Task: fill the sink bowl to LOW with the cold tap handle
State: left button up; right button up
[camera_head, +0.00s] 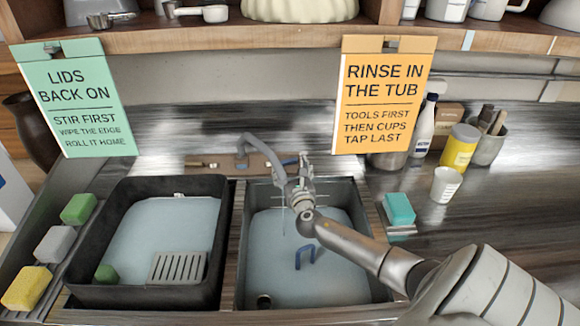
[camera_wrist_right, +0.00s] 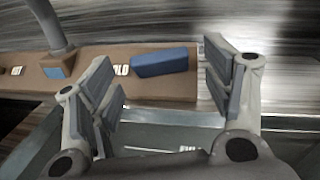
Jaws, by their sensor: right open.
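The sink bowl (camera_head: 364,268) is the right-hand basin, with a pale, water-like surface inside. The cold tap handle (camera_wrist_right: 165,61) is a blue bar on the brown tap ledge beside partly hidden "COLD" lettering; its blue end also shows behind my gripper in the head view (camera_head: 289,161). The grey tap spout (camera_head: 246,141) rises left of it. My right gripper (camera_head: 300,175) is over the sink's back edge. In the wrist view its open fingers (camera_wrist_right: 160,72) stand on either side of the handle, with no clear contact. A level mark on the bowl wall is unreadable. My left gripper is out of view.
A black tub (camera_head: 81,257) of pale liquid stands left, with a slotted grey piece (camera_head: 178,266) inside. Sponges line the far left; a teal sponge (camera_head: 399,208) lies right of the sink. A white cup (camera_head: 446,184) and yellow jar (camera_head: 460,148) stand right. Signs hang above.

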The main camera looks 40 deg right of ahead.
jog(key=shift+w+d+r, duration=0.1)
jog(key=shift+w+d, duration=0.15)
jog(key=shift+w, duration=0.2)
jog(key=shift+w+d, duration=0.1)
jog(key=shift+w, duration=0.05)
jog(key=c, duration=1)
jog(key=shift+w+a+m+g+h, duration=0.1)
jog(key=shift+a+m+g+h, duration=0.1)
jog(key=shift+m+g+h, duration=1)
jog(key=shift+m+t, duration=0.3)
jog(key=shift+m, duration=0.3)
